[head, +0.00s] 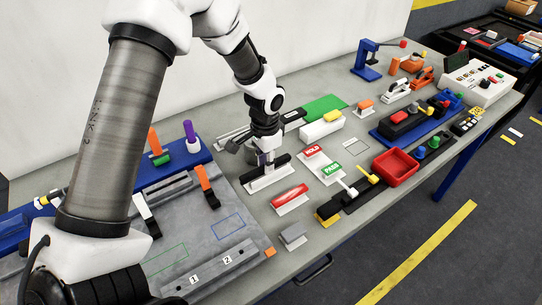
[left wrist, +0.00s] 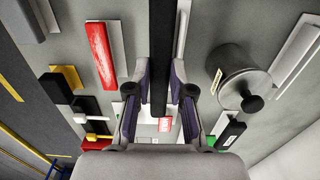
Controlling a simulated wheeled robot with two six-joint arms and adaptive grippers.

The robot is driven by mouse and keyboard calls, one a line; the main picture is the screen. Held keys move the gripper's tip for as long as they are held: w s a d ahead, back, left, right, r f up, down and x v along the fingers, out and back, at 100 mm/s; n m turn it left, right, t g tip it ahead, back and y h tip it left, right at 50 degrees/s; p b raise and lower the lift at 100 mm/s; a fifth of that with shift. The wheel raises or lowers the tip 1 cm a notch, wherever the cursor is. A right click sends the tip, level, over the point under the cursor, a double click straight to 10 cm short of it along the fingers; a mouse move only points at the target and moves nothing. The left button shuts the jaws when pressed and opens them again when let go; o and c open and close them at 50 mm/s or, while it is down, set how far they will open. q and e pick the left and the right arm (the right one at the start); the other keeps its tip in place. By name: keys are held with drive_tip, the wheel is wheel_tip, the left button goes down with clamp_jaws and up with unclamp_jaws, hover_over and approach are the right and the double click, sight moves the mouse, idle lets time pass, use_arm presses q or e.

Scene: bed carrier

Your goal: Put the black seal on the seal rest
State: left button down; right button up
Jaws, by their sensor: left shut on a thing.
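The black seal (head: 272,166) is a long dark bar under my left gripper (head: 264,156). A white rest (head: 269,181) lies directly below and in front of it. In the left wrist view the black seal (left wrist: 159,45) runs between the two fingers of my left gripper (left wrist: 160,98), which is shut on it. A pale strip of the rest (left wrist: 181,27) shows along one side of the seal. I cannot tell whether the seal touches the rest or hangs just above it. My right gripper is not in view.
A red piece (head: 290,194) on a white support and a grey block (head: 293,233) stand nearby in front. A grey round pot (left wrist: 246,78) is close by. HOLD (head: 312,150) and PASS (head: 332,168) signs and a red tray (head: 396,167) lie to the right.

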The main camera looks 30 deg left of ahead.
use_arm(q)
drive_tip(key=w+f+p, duration=0.1)
drive_tip(key=w+f, duration=0.1)
drive_tip(key=f, duration=0.1)
drive_tip(key=shift+w+a+f+p, duration=0.25)
drive_tip(key=shift+w+a+p, duration=0.1)
drive_tip(key=shift+a+p, duration=0.05)
drive_tip(key=shift+w+f, duration=0.2)
drive_tip(key=shift+f, duration=0.05)
drive_tip(key=c, duration=1)
unclamp_jaws()
drive_tip(key=shift+s, duration=0.1)
wheel_tip(320, 180, up, 12)
drive_tip(key=b, duration=0.3)
drive_tip(key=shift+r, duration=0.15)
